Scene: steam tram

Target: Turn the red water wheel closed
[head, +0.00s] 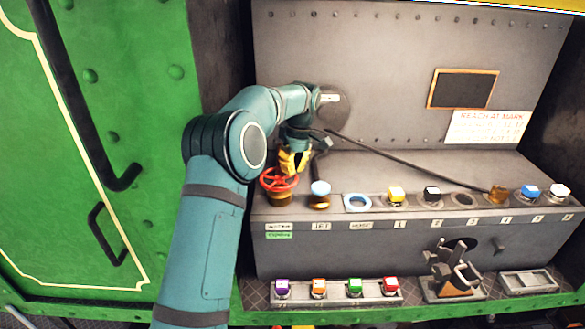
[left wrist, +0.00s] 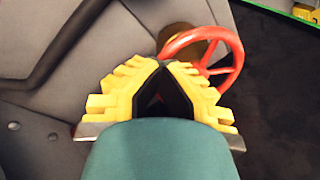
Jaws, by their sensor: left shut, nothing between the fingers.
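The red water wheel (head: 279,181) is a spoked red handwheel on a brass-coloured base at the left end of the grey console shelf. In the left wrist view the wheel (left wrist: 238,55) shows just beyond the fingertips, to the right. My left gripper (head: 293,162), with yellow fingers, is over the back right of the wheel. Its fingertips (left wrist: 162,66) are together with nothing between them, close to the rim. I cannot tell whether they touch it. My right gripper is in neither view.
A long dark lever (head: 410,165) slants across the shelf. A lower strip (head: 336,299) holds coloured buttons. A green door (head: 95,150) is at left.

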